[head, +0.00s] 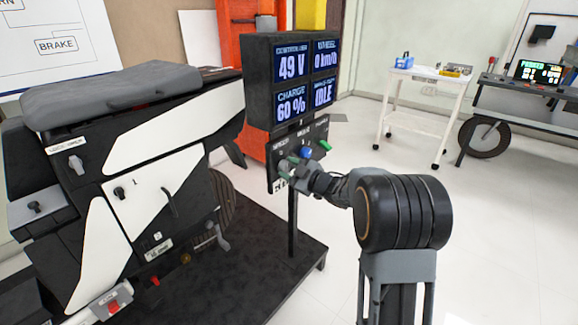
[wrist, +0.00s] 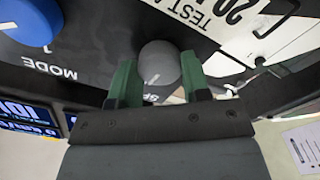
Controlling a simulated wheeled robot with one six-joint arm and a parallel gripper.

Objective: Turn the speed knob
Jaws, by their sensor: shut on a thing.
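The speed knob (wrist: 160,66) is a round grey knob with a white pointer line, on a dark panel in the wrist view. A label beside it is mostly hidden by my gripper; only the start, "SP", shows. My gripper (wrist: 157,80) has its two green fingers on either side of the knob and is shut on it. In the head view my gripper (head: 287,170) reaches the lower left of the control panel (head: 283,148) and covers most of the knob there.
A blue knob (wrist: 30,20) labelled MODE is beside it; it also shows in the head view (head: 306,153). A green control (head: 325,146) is further right. The display (head: 291,82) above reads 49 V, 0 km/h, 60 % and IDLE. A black-and-white vehicle body (head: 155,125) stands left.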

